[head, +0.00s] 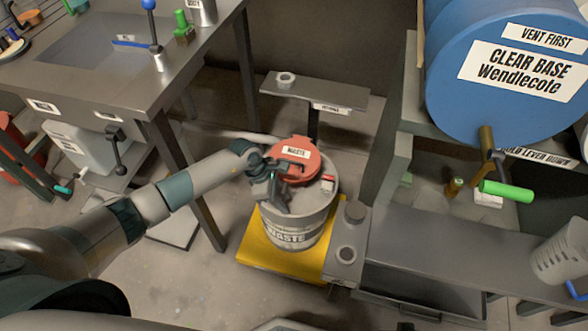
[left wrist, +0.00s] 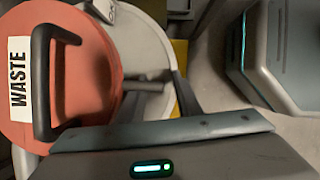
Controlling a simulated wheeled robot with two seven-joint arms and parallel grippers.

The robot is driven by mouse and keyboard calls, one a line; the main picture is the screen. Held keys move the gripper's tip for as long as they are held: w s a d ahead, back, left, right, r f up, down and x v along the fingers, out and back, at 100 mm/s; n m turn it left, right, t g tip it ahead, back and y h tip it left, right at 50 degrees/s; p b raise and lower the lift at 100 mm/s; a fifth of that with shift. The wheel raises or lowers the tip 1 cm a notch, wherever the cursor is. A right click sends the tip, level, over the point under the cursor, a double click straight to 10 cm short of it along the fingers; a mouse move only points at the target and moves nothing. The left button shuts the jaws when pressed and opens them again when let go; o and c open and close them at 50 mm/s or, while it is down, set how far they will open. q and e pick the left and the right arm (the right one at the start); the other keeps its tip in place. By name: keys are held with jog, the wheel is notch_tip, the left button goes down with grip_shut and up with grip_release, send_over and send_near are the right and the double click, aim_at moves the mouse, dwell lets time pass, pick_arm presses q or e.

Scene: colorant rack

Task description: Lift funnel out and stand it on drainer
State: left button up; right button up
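A red round piece with a WASTE label (head: 296,155) sits at the top of the grey waste drum (head: 297,232). It looks like a lid or the covered top of the funnel; any spout is hidden. In the left wrist view the red piece (left wrist: 88,80) has a black handle. My left gripper (head: 272,180) is at the drum's near left rim, beside the red piece. Its fingers are mostly hidden, so I cannot tell whether they are open or shut. No object is clearly labelled as the drainer. My right gripper is not in view.
A yellow platform (head: 255,255) lies under the drum. A grey stand with a ring (head: 286,79) is behind it. A blue drum (head: 480,105) is above. A steel table (head: 90,60) is left.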

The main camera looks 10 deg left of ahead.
pick_arm(q)
jog(key=shift+d+f, duration=0.1)
jog(key=shift+f, duration=0.15)
dwell(0.4)
jog(key=shift+r, duration=0.1)
grip_shut()
